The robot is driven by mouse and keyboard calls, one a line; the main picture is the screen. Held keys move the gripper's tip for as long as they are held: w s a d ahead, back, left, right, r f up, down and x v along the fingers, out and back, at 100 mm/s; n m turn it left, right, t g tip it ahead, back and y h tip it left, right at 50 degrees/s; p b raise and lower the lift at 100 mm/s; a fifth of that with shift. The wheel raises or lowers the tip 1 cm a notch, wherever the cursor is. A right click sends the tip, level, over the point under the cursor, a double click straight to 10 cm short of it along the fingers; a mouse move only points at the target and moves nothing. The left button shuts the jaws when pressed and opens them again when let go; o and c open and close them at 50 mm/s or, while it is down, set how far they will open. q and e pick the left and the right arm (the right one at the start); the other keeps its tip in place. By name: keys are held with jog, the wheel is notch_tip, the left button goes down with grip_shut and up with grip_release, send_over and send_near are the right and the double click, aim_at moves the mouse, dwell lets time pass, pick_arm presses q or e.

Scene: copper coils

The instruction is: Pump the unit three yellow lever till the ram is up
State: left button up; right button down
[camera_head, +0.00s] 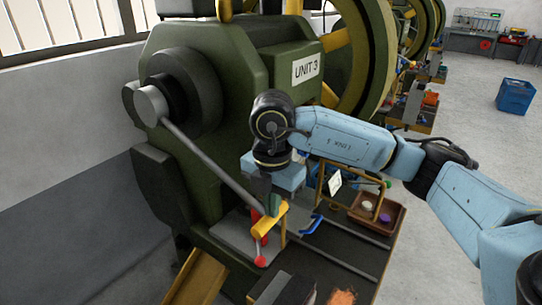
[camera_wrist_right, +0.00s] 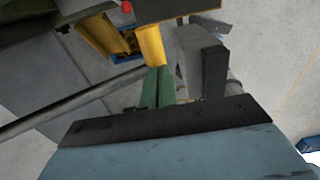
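The green press, labelled UNIT 3 (camera_head: 306,68), fills the middle of the head view. A yellow bar (camera_head: 268,224) sits low at its front, above a red ball knob (camera_head: 260,261). Yellow parts also show at the top of the wrist view (camera_wrist_right: 150,45), close to the finger on the right. My right gripper (camera_head: 270,198) points down directly at the yellow bar, touching or very near it. In the wrist view its finger area (camera_wrist_right: 180,82) shows green and grey pieces close together. I cannot tell whether the fingers close on the bar. My left gripper is not in view.
A long grey rod (camera_head: 212,165) slopes from the round hub (camera_head: 150,105) towards my right gripper. A blue handle (camera_head: 311,226) and a brown tray (camera_head: 386,219) are to the right. A blue crate (camera_head: 515,96) stands on open floor at the far right.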

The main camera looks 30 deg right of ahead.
aim_at(265, 219)
jog(key=shift+w+a+f+b, duration=0.1)
jog(key=shift+w+f+b, duration=0.2)
jog(key=shift+f+b, duration=0.45)
jog(key=shift+w+a+f+b, duration=0.1)
jog(key=shift+w+f+b, duration=0.3)
jog(key=shift+f, duration=0.65)
jog(key=shift+w+a+f+b, duration=0.1)
jog(key=shift+w+f+b, duration=0.15)
jog(key=shift+f+b, duration=0.55)
jog(key=shift+f, duration=0.2)
